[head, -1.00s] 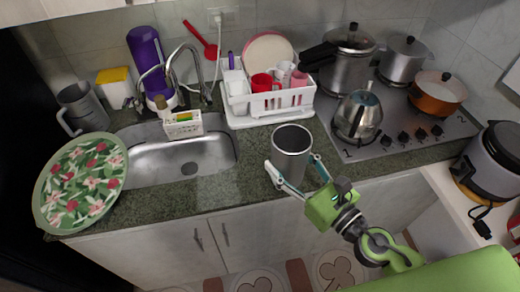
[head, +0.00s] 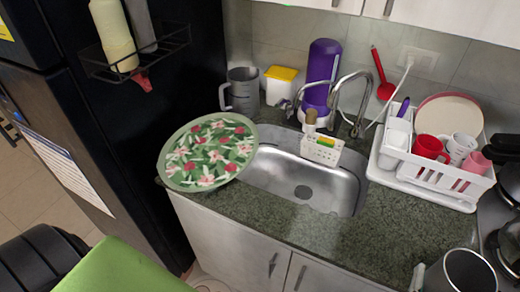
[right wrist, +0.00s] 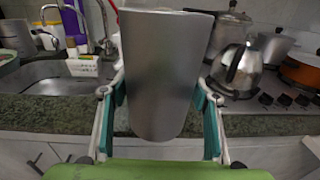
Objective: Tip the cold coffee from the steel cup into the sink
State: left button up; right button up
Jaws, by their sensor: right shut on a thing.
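The steel cup (head: 468,272) is at the bottom right corner of the head view, cut off by the edge. Its open mouth faces up and looks dark inside; I cannot make out the coffee. In the right wrist view the cup (right wrist: 165,75) stands roughly upright between the fingers of my right gripper (right wrist: 160,95), which is shut on its sides. The cup is in front of the counter edge, to the right of the sink. The steel sink (head: 335,187) is set in the counter, its basin empty with a dark drain. My left gripper is not in view.
A floral plate (head: 210,152) overlaps the sink's left side. A faucet (head: 362,105) and a white sponge caddy (head: 322,150) are at the sink's back. A white dish rack (head: 425,185) stands right of it. The counter front (head: 350,235) is clear. A kettle (right wrist: 238,70) is on the stove.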

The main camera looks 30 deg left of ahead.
aim_at(278, 168)
jog(key=i+l+u, duration=0.1)
jog(key=u, duration=0.2)
jog(key=i+l+u, duration=0.25)
jog(key=j+u, duration=0.1)
jog(key=u, duration=1.15)
